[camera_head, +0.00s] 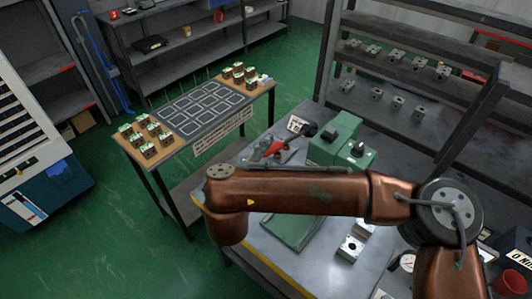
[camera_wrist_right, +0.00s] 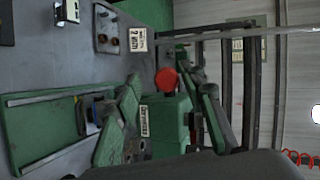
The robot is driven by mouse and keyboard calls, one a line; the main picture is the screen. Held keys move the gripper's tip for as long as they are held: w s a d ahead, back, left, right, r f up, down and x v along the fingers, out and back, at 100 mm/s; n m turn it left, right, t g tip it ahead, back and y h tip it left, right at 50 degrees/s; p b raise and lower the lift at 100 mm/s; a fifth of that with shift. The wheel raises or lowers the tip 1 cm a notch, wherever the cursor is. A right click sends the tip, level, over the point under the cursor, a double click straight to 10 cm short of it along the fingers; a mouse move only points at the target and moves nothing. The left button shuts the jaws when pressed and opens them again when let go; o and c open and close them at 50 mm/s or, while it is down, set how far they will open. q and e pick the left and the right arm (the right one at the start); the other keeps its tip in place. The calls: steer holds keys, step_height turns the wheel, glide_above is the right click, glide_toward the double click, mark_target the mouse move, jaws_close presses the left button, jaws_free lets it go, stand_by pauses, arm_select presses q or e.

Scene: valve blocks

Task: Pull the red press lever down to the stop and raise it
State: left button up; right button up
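The press is a green machine (camera_head: 335,138) on the grey workbench, in the upper middle of the head view. A red lever handle (camera_head: 273,148) shows to its left, just above my copper-coloured right arm, which crosses in front of the bench. In the right wrist view, turned on its side, a round red knob (camera_wrist_right: 167,80) shows beside the green press body (camera_wrist_right: 168,122). Contact with the lever cannot be judged. My left gripper is not in view.
A side table (camera_head: 190,105) to the left holds several small blocks and a dark grid mat. A shelf rack (camera_head: 420,75) with several blocks stands behind. Open green floor lies at the left.

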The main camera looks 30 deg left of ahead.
steer(key=v, duration=1)
steer(key=shift+s, duration=0.1)
